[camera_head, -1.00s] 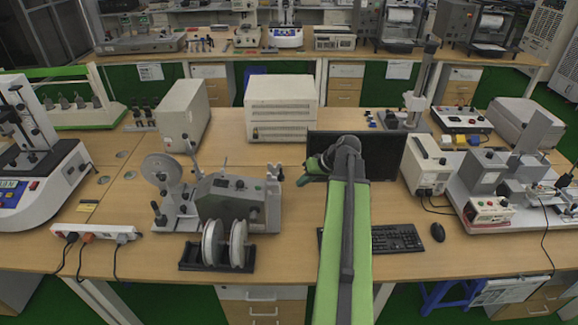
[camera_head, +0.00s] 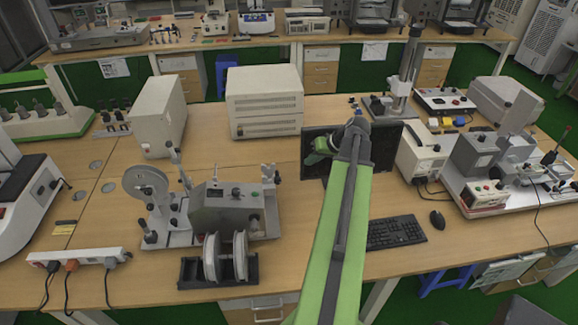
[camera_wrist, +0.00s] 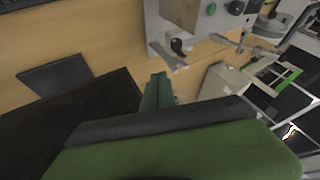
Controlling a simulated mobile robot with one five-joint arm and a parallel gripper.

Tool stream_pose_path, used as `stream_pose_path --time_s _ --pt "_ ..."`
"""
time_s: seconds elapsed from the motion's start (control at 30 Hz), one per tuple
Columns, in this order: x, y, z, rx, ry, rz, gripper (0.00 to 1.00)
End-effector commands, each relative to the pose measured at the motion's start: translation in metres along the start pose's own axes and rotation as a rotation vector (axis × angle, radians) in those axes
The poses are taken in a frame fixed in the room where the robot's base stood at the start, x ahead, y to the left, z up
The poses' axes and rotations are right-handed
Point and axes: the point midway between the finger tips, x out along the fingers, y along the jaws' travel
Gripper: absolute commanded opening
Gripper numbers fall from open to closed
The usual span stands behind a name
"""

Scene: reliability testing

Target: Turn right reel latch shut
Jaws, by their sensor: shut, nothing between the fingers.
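The reel machine (camera_head: 230,205) is a grey box with a large disc at its left and a small light-grey bracket (camera_head: 268,174) at its right end. In the wrist view, a small dark knob or lever (camera_wrist: 177,45) sits on a grey bracket by the machine's edge. It looks like the right reel latch, but its turn position is hard to tell. My gripper (camera_head: 317,152) is to the right of this bracket, apart from it, in front of the black monitor. In the wrist view, my gripper's narrow green fingers (camera_wrist: 160,90) are shut and empty, just below the lever.
A white reel (camera_head: 225,258) stands in a dark holder at the machine's front. The black monitor (camera_head: 375,145) is close behind my gripper. A keyboard (camera_head: 395,232) and mouse (camera_head: 437,219) lie to the right. A white boxy unit (camera_head: 264,102) stands behind.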

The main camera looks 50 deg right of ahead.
Motion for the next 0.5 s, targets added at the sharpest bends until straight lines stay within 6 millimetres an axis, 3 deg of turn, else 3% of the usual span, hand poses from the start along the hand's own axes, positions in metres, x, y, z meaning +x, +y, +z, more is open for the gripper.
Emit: stream_pose_path --time_s 0.4,0.47,0.5 --pt "0.093 0.002 0.004 -0.004 -0.002 -0.003 0.0" --pt "0.105 0.002 0.003 -0.004 -0.002 -0.003 0.0" --pt "0.104 -0.007 0.002 -0.006 -0.002 -0.003 0.0"
